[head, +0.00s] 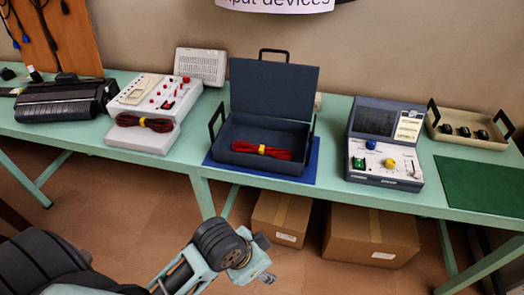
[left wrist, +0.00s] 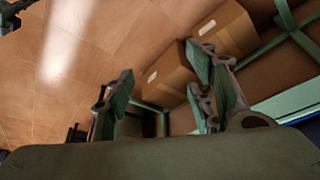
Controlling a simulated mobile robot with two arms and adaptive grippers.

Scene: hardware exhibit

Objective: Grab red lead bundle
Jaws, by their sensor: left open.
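A red lead bundle (head: 268,153) with a yellow tie lies inside the open dark blue case (head: 275,88), near its front wall. A second, darker red bundle (head: 150,123) with a yellow tie lies on the front of the white instrument at the left. My left gripper (head: 264,274) is in front of the table and below its top, apart from both bundles. In the left wrist view its fingers (left wrist: 163,92) are spread and empty, with floor and cartons beyond. My right gripper is not in view.
The green table (head: 333,137) also bears a black device (head: 65,100), a blue-grey instrument (head: 385,143), a beige tray (head: 467,127) and a green mat (head: 484,186). Cardboard cartons (head: 371,237) stand on the floor under it. The case's upright lid and side handles rise around its interior.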

